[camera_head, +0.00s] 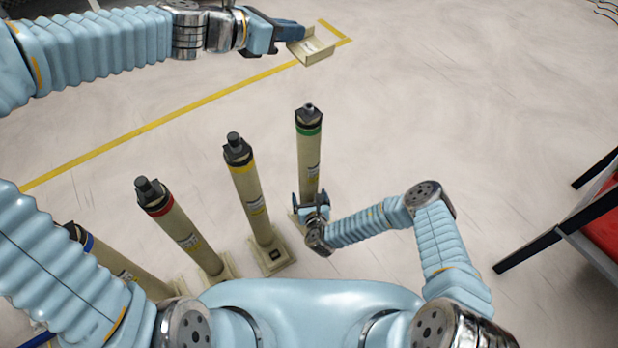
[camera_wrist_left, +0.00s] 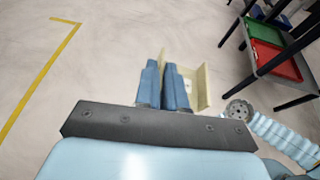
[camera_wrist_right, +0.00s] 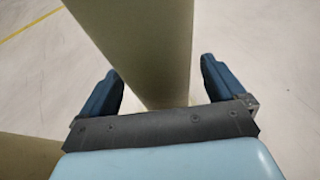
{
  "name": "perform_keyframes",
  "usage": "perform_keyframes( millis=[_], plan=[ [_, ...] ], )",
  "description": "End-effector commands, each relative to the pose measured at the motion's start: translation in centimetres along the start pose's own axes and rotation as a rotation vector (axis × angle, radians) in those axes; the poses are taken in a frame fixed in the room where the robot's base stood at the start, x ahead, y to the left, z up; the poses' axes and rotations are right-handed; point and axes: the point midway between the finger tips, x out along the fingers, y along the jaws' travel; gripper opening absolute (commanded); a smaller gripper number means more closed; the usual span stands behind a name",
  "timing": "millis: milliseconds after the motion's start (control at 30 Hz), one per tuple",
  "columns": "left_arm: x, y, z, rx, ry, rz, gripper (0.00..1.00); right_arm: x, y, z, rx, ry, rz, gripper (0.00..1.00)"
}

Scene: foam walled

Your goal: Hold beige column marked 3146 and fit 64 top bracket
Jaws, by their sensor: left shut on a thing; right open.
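The beige top bracket (camera_head: 316,50), an open angled piece, is held by my left gripper (camera_head: 297,37) above the floor at the top of the head view. In the left wrist view the bracket (camera_wrist_left: 203,88) sits at the closed blue fingers (camera_wrist_left: 172,75). A beige column with a green band (camera_head: 309,150) stands upright. My right gripper (camera_head: 311,203) is low at this column, fingers open on either side of it. In the right wrist view the column (camera_wrist_right: 150,45) passes between the spread fingers. The column markings are too small to read.
Beige columns with a yellow band (camera_head: 250,190), a red band (camera_head: 178,228) and a blue band (camera_head: 118,262) stand to the left on square bases. A dark-framed rack with a red tray (camera_head: 602,222) is at the right. A yellow line (camera_head: 150,126) crosses the floor. Centre-right floor is clear.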

Motion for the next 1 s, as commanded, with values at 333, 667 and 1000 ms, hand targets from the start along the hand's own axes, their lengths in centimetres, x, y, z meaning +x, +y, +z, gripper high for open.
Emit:
perform_keyframes(
  millis=[333,667,1000],
  plan=[
    [-0.01,0.00,0.04,0.000,-0.001,0.000,0.00,1.00,0.03,0.02,0.001,0.001,0.001,0.97],
    [-0.01,0.00,0.04,0.000,-0.001,0.000,0.00,0.98,0.01,0.02,0.001,0.000,0.001,0.57],
    [-0.01,0.00,0.04,0.000,-0.001,0.000,0.00,0.97,0.01,0.02,0.000,0.000,0.001,0.05]
  ],
)
